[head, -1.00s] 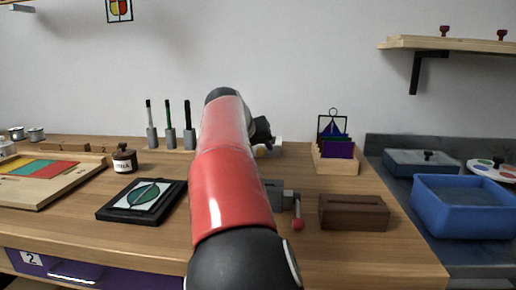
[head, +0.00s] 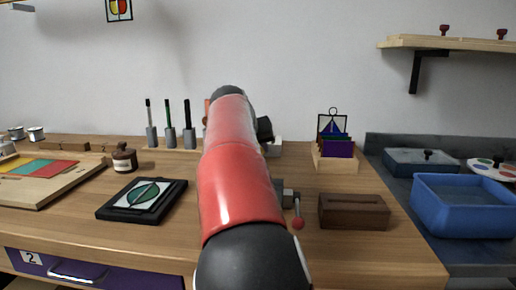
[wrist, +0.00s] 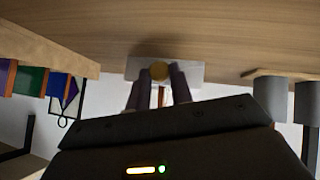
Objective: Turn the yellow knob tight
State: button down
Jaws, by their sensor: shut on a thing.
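The yellow knob (wrist: 159,70) is a small round knob on a pale grey block (wrist: 194,72) in the wrist view. My gripper (wrist: 157,78) has one dark finger on each side of the knob and is shut on it. In the head view the knob and my fingers are hidden behind my red arm. Only the right end of the pale block (head: 274,148) shows there, near the back of the bench.
A wooden rack with coloured glass pieces (head: 336,150) stands right of the block. Several upright tools in grey holders (head: 170,138) stand to its left. A clamp with a red-tipped lever (head: 298,222) and a brown box (head: 354,212) sit nearer, at right.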

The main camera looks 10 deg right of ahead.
jog(key=y, duration=0.1)
jog(key=m+y, duration=0.1)
jog(key=shift+s+d+m+t+y+b, duration=0.15)
jog(key=shift+d+m+t+y+b, duration=0.15)
jog(key=shift+d+t+y, duration=0.1)
jog(key=shift+s+d+f+m+t+y+b, duration=0.15)
jog(key=shift+m+t+y+b, duration=0.25)
jog(key=shift+y, duration=0.45)
jog(key=shift+w+d+r+m+t+y+b, duration=0.1)
jog(key=shift+m+t+y+b, duration=0.1)
jog(key=shift+m+t+y, duration=0.4)
jog(key=shift+y, duration=0.25)
jog(key=c, duration=1.2)
grip_release()
jog(key=shift+c, duration=0.2)
jog(key=shift+a+g, duration=0.1)
jog(key=shift+g, duration=0.2)
